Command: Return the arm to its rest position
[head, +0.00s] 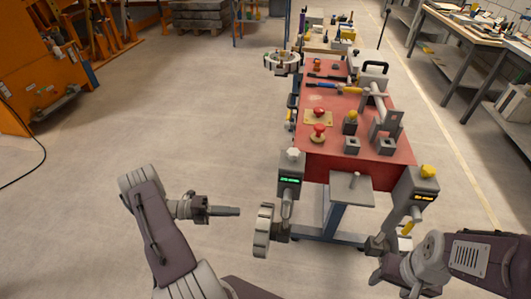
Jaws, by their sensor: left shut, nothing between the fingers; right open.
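My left arm comes in at the lower left, and its gripper (228,211) points right over open floor. Its fingers are shut with nothing between them. The tip is a short way left of a grey handwheel (263,230) on the bench's near end and looks apart from it. My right arm comes in from the right edge. Its gripper (376,262) is open near the bench's lower right corner, below a grey post with an orange display (423,197). Its fingers are partly hard to make out there, and I cannot tell whether they touch the bench.
The red-topped bench (345,172) holds red knobs (319,131), a grey clamp-like fixture (384,118) and tools. A post with a green display (289,180) stands at its near left corner. Floor left of it is clear. An orange cabinet (40,70) stands far left; worktables line the right.

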